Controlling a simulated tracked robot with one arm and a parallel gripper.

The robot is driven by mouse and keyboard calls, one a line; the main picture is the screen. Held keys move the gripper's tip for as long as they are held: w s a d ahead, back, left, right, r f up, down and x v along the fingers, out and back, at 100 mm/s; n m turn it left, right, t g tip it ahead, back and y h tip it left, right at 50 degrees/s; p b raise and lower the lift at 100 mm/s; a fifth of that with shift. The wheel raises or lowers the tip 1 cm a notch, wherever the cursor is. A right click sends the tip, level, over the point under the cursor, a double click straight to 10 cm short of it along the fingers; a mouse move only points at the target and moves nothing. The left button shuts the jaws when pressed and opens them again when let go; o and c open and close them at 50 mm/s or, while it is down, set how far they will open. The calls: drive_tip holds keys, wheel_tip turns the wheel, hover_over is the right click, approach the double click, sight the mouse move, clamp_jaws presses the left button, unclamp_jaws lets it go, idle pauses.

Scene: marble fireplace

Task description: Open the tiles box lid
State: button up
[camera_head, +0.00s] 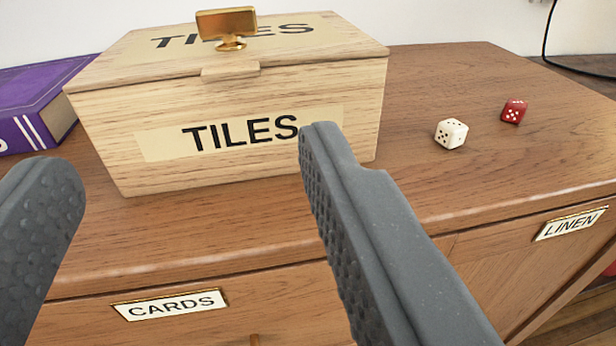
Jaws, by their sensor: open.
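The tiles box (235,165) is pale wood with a "TILES" label on its front. It stands on a brown wooden cabinet. Its lid (125,55) is down on the box, with a small wooden tab at the front edge. A gold knob or plate (226,24) shows at the lid's top. My gripper (190,160) is open and empty in front of the box. Its two grey fingers are spread wide, and the right fingertip overlaps the box's front in the picture. I cannot tell whether it touches.
A purple book (35,100) lies left of the box. A white die (451,133) and a red die (514,111) lie to the right. The cabinet (440,75) has labels "CARDS" (170,304) and "LINEN" (571,223). A black cable (547,30) hangs at the back right.

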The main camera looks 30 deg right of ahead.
sight(231, 77)
drive_tip(key=shift+h, duration=0.3)
drive_tip(key=shift+d+f+b+x, duration=0.1)
drive_tip(key=shift+f+b+x, duration=0.3)
drive_tip(key=shift+x, duration=1.85)
drive_tip(key=shift+d+f+b+x, duration=0.1)
drive_tip(key=shift+f+b+x, duration=0.2)
drive_tip(key=shift+x, duration=1.9)
drive_tip(key=shift+d+f+b+x, duration=0.1)
drive_tip(key=shift+f+b+x, duration=0.3)
drive_tip(key=shift+x, duration=1.85)
